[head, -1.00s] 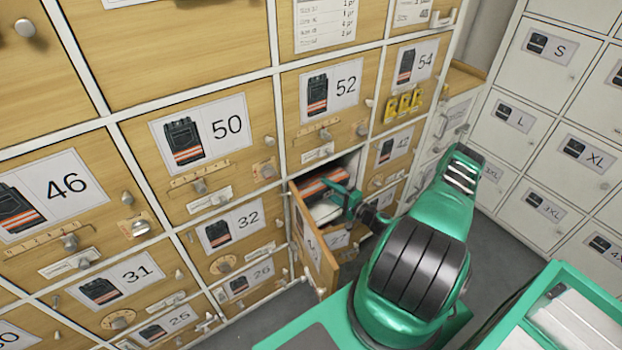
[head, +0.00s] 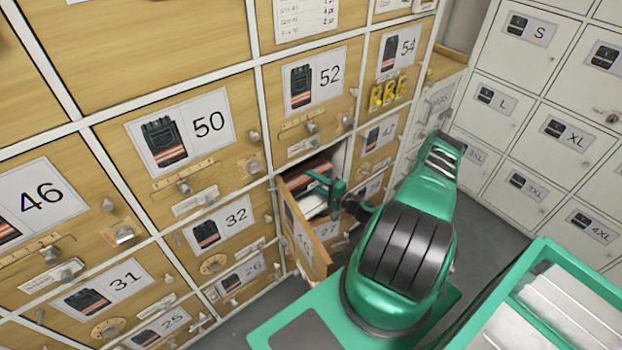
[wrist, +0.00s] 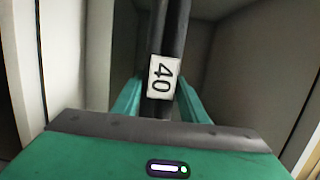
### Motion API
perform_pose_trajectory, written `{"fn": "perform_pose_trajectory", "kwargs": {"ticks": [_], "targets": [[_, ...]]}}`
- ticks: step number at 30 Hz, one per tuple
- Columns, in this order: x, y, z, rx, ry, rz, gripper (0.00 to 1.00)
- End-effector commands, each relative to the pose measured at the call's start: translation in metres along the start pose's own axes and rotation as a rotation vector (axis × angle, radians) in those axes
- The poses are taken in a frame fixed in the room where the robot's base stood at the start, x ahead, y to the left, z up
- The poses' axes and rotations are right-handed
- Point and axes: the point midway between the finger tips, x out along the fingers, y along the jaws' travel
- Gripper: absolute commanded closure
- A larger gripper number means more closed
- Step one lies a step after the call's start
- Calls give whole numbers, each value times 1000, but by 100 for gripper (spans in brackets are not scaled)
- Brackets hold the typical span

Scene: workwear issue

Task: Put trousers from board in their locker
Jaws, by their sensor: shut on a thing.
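Dark folded trousers (wrist: 172,35) with a white "40" tag (wrist: 163,77) are between the green fingers of my gripper (wrist: 160,95) in the wrist view. My gripper (head: 325,185) is shut on them. In the head view it is at the mouth of an open locker compartment below number 52. Dark cloth with an orange stripe (head: 303,182) and something white show in that opening; I cannot tell how far inside the trousers are. The open locker door (head: 304,238) swings out to the left of my gripper, its number partly hidden. Pale compartment walls flank the trousers in the wrist view.
Closed wooden lockers numbered 50 (head: 178,138), 52 (head: 312,85) and 32 (head: 221,225) surround the opening. Yellow tags (head: 388,93) hang below locker 54. White size lockers (head: 515,105) stand at right. A green-rimmed bin (head: 530,255) is at lower right.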

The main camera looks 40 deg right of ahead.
Motion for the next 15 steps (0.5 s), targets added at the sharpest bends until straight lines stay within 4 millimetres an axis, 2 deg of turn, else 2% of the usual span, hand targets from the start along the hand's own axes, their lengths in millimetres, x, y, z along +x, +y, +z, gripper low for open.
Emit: {"fn": "perform_pose_trajectory", "kwargs": {"ticks": [15], "targets": [[0,43,0,0,1,-4,100]]}}
